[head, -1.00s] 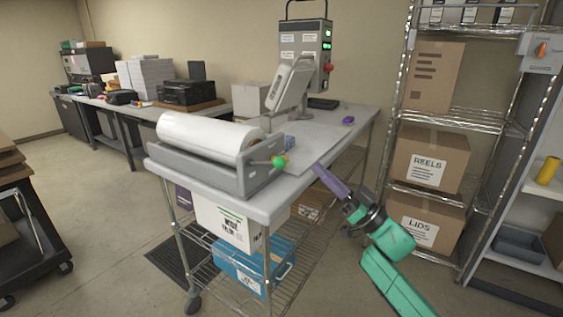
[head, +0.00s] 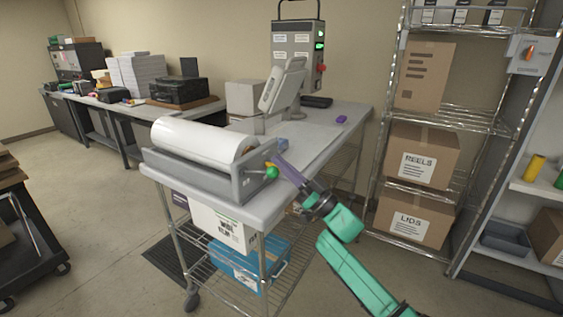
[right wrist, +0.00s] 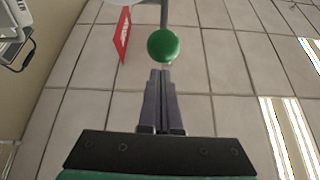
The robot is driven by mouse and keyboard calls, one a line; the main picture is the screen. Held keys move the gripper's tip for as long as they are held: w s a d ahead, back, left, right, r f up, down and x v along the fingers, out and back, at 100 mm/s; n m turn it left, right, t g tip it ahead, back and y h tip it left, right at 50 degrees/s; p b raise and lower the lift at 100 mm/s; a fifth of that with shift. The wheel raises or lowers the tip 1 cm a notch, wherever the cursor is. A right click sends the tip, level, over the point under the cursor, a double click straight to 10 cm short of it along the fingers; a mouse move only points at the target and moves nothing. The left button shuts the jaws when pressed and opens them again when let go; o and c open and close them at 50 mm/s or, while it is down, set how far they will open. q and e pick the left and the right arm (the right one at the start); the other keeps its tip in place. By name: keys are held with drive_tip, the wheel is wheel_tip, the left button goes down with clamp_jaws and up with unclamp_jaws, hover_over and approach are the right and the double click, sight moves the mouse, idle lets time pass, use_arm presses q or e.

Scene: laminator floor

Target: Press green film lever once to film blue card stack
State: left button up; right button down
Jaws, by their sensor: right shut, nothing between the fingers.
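The green ball knob (head: 271,172) of the film lever sits at the right end of the grey film dispenser (head: 190,176), which holds a white film roll (head: 200,138). In the right wrist view the green knob (right wrist: 163,46) is just beyond my fingertips. My right gripper (head: 276,161) is shut and empty, its tips close beside the knob; whether they touch it is unclear. A small bluish item (head: 282,143), perhaps the blue card stack, lies on the cart top behind the fingers. My left gripper is not in view.
The dispenser stands on a wheeled cart (head: 262,210) with lower wire shelves. A press-like machine (head: 284,88) and a purple object (head: 341,119) are farther back on it. A wire rack with boxes (head: 420,155) stands to the right.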

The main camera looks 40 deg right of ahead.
drive_tip(key=shift+f+y, duration=0.3)
drive_tip(key=shift+f, duration=0.35)
